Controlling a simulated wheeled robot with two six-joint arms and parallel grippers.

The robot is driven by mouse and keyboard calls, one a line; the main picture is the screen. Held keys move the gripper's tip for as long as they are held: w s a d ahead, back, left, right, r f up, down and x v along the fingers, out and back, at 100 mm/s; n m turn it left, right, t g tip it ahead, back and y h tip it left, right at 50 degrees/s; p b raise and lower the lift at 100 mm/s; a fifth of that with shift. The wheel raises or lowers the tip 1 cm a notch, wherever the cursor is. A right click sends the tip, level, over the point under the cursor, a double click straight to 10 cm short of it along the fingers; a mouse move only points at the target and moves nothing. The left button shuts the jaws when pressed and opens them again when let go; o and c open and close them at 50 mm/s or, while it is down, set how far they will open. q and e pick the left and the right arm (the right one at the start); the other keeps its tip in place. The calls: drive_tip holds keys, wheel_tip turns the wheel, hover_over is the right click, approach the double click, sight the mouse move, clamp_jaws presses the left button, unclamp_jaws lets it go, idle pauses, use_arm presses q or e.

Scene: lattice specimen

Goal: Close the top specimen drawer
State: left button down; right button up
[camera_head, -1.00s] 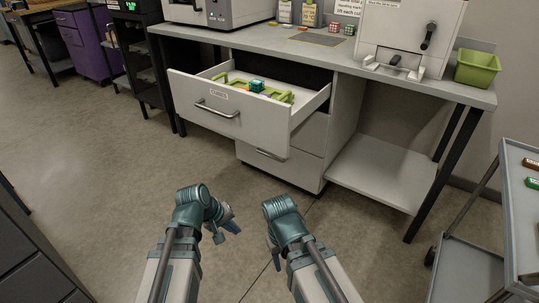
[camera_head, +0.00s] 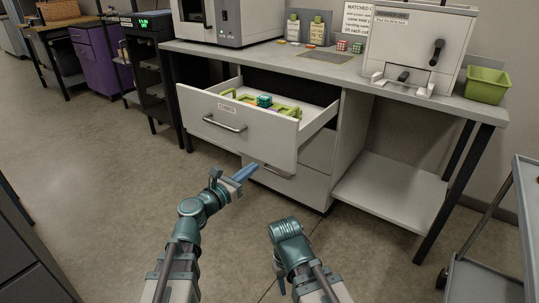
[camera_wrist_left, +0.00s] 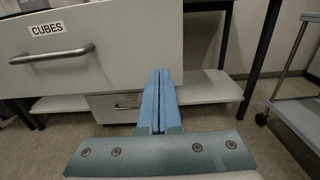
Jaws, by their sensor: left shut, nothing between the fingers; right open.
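The top specimen drawer (camera_head: 238,123) is pulled well out of the white cabinet under the bench. Its front has a bar handle (camera_head: 224,124) and a label, which reads CUBES in the left wrist view (camera_wrist_left: 47,29). A green frame and a teal cube (camera_head: 264,101) lie inside it. My left gripper (camera_head: 246,172) is shut and empty, its blue fingers pointing toward the drawer front, just in front of and below it. In the left wrist view the closed fingers (camera_wrist_left: 159,100) show right of the handle. My right gripper (camera_head: 279,279) is low in front, apart from the drawer, its fingers mostly hidden.
A lower drawer (camera_head: 285,180) is shut beneath. The grey bench top (camera_head: 300,62) holds a machine (camera_head: 210,20), a white press (camera_head: 415,45) and a green bin (camera_head: 486,85). An open shelf (camera_head: 395,198) is at right, and a cart (camera_head: 490,270) stands further right. The floor in front is clear.

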sight(282, 145)
use_arm(q)
drive_tip(key=x, duration=1.3)
drive_tip(key=shift+w+d, duration=0.25)
drive_tip(key=shift+w, duration=0.05)
